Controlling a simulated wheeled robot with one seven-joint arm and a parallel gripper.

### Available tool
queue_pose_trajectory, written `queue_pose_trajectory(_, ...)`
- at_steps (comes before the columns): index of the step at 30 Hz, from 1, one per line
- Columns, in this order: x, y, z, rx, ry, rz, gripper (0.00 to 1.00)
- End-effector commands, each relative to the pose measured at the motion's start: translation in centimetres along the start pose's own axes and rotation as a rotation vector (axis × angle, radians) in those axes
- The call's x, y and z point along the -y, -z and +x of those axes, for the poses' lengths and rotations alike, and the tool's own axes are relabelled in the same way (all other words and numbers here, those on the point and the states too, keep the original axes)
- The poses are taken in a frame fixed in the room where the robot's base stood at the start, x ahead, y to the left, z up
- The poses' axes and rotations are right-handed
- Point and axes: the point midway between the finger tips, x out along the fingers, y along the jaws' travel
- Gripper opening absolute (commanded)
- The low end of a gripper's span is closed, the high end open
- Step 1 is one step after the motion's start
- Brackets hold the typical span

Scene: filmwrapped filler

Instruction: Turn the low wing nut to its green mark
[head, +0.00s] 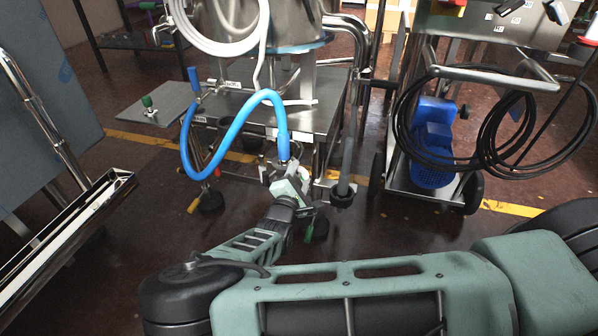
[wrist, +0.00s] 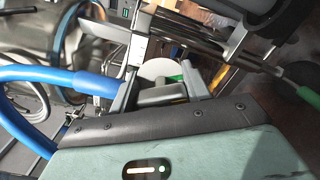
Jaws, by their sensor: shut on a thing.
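My gripper (head: 284,172) is low at the front of the steel filler machine, just under the lower end of the blue hose (head: 281,120). In the wrist view my gripper (wrist: 168,88) is shut on a small grey part, which I take to be the low wing nut (wrist: 162,94). A pale round disc (wrist: 154,70) shows behind it, with a green patch (wrist: 180,78) at its right side. The jaws cover much of the nut, so I cannot tell how its wings line up with the green. In the head view the nut is hidden by my gripper.
The blue hose (wrist: 55,76) passes close left of my gripper. A steel cart (head: 405,165) with a blue motor (head: 433,145) and coiled black cables stands right. A grey plate with a green-topped fitting (head: 148,103) is at left. Dark floor lies in front.

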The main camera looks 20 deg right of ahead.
Motion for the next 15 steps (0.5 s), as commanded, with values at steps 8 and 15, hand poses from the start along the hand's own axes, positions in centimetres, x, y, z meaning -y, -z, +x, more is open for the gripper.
queue_pose_trajectory(8, 0.12, -0.02, -0.05, 0.001, 0.001, 0.009, 0.24)
queue_pose_trajectory(15, 0.09, -0.01, -0.04, 0.001, 0.001, 0.009, 0.56)
